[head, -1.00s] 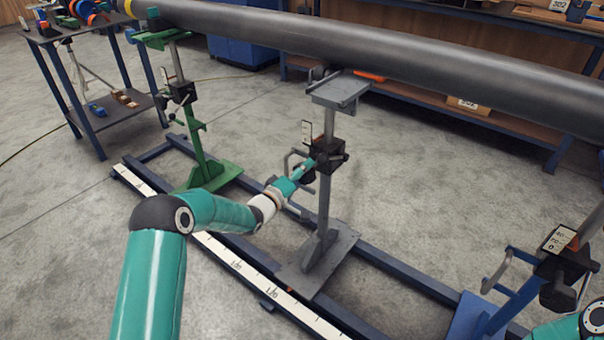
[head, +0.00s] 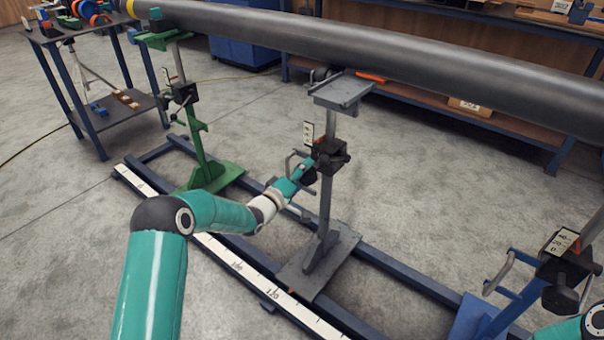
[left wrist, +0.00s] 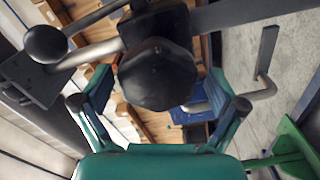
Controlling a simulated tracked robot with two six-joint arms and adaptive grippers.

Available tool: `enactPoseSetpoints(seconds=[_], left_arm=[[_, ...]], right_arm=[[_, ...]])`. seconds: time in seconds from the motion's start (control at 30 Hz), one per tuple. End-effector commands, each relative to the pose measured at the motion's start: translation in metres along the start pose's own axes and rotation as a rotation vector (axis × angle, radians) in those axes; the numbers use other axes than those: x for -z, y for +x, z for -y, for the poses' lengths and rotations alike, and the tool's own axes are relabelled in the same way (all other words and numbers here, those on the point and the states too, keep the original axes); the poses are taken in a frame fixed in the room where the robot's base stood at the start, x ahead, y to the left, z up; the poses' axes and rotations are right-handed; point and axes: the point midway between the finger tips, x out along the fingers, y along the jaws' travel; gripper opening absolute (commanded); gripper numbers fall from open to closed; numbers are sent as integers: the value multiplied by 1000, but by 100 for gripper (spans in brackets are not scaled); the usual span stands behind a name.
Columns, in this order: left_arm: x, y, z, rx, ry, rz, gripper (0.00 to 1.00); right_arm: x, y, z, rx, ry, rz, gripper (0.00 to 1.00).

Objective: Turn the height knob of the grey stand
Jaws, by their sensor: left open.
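The grey stand (head: 325,205) stands on the blue floor rails in the middle of the head view, with a black clamp block on its column. My left gripper (head: 309,166) is at the left side of that block. In the left wrist view the black round height knob (left wrist: 158,76) fills the middle. The two fingers of my left gripper (left wrist: 162,100) are spread, one on each side of the knob, with gaps visible. I cannot tell how deep the knob sits between them. My right gripper is out of view; only part of its arm shows at the lower right.
A long dark pipe (head: 400,50) runs across above the stands. A green stand (head: 200,150) is at left, a blue stand (head: 480,318) at lower right. A bent grey handle (head: 292,160) is close to my left gripper. A scale strip (head: 215,250) runs along the front rail.

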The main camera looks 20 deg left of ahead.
Motion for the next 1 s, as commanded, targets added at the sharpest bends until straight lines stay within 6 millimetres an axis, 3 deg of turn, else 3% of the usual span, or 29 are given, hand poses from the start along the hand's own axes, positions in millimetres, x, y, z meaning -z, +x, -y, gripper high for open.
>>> enactPoseSetpoints(seconds=[0.27,0.8,1.0], left_arm=[[0,-10,-1,-1,1,2,96],[1,-103,2,2,0,-1,96],[1,-117,2,0,0,-1,96]], right_arm=[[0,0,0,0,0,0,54],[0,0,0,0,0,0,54],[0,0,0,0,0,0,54]])
